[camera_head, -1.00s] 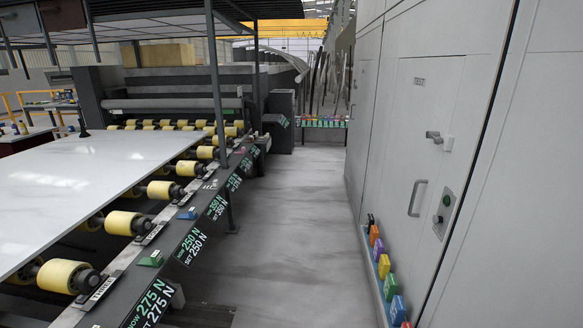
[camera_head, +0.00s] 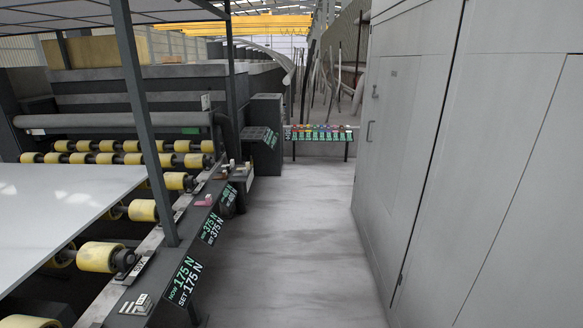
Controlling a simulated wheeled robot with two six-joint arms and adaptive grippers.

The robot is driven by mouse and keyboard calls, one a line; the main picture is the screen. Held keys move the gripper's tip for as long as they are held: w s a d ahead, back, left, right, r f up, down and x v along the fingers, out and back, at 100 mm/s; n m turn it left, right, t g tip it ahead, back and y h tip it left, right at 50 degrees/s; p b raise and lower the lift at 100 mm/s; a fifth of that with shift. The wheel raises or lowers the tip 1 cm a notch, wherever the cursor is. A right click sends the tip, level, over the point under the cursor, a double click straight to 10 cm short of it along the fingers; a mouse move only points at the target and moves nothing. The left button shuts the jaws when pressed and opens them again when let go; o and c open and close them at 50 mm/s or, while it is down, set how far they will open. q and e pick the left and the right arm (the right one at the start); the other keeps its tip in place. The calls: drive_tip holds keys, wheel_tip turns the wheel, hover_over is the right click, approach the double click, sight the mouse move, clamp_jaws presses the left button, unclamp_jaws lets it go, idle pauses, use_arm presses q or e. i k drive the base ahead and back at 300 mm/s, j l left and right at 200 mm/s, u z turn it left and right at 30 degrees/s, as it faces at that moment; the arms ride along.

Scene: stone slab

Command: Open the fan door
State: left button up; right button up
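A tall run of light grey cabinets stands along the right side. A grey door (camera_head: 397,140) in it, farther down the aisle, is shut. It has a small vertical bar handle (camera_head: 369,131) and a small latch (camera_head: 375,92) above it. A label on this door is too small to read, so I cannot tell whether it is the fan door. Nearer plain grey panels (camera_head: 508,160) fill the right edge and show no handle. Neither of my grippers is in view.
On the left, a white slab (camera_head: 65,220) lies on yellow rollers (camera_head: 98,257) behind a dark rail with force displays (camera_head: 184,281). A grey post (camera_head: 146,120) rises there. The grey floor aisle (camera_head: 290,230) is clear up to a rack of coloured items (camera_head: 318,132).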

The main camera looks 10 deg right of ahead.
sight(397, 79)
drive_tip(key=i+j+z, duration=0.1)
drive_tip(key=i+z, duration=0.3)
drive_tip(key=i, duration=0.15)
drive_tip(key=i+j+z, duration=0.4)
drive_tip(key=i, duration=0.15)
drive_tip(key=i+j+z, duration=0.35)
drive_tip(key=i, duration=0.15)
